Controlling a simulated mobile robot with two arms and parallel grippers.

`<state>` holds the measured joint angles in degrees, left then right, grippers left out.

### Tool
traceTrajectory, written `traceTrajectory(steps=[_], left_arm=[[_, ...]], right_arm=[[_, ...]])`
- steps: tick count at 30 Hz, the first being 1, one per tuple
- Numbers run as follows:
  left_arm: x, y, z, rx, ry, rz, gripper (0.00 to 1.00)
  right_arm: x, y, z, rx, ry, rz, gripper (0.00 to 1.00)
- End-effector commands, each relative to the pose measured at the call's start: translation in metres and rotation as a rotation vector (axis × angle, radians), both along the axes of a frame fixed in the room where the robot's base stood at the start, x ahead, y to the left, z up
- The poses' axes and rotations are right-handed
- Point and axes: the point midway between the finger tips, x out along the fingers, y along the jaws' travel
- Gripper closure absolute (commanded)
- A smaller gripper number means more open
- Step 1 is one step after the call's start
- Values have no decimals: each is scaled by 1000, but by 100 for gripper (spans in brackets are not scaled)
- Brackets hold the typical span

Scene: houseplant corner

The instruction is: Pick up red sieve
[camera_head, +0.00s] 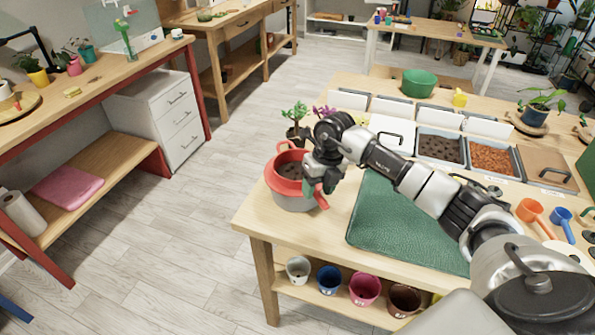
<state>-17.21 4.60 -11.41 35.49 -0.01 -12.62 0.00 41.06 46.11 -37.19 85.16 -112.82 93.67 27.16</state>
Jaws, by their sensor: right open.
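The red sieve (273,180) sits at the left corner of the wooden table, on top of a grey round container (292,204). Dark material shows inside its rim. My right gripper (314,187) is at the sieve's right side, its jaws open and close to the red rim. The gripper hides part of that side, and I cannot tell whether the fingers touch the rim. My left gripper is not in view.
A small potted plant (297,120) stands just behind the sieve. A green mat (400,225) lies to the right under my arm. Pots (329,279) stand on the shelf below.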

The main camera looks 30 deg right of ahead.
Motion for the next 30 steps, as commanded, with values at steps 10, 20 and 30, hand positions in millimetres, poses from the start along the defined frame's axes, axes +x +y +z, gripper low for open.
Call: traceTrajectory(steps=[10,20,30], left_arm=[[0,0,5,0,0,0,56],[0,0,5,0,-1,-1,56],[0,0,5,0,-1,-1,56]], right_arm=[[0,4,-21,0,-1,1,51],[0,4,-20,0,-1,1,89],[1,4,-18,1,-4,0,100]])
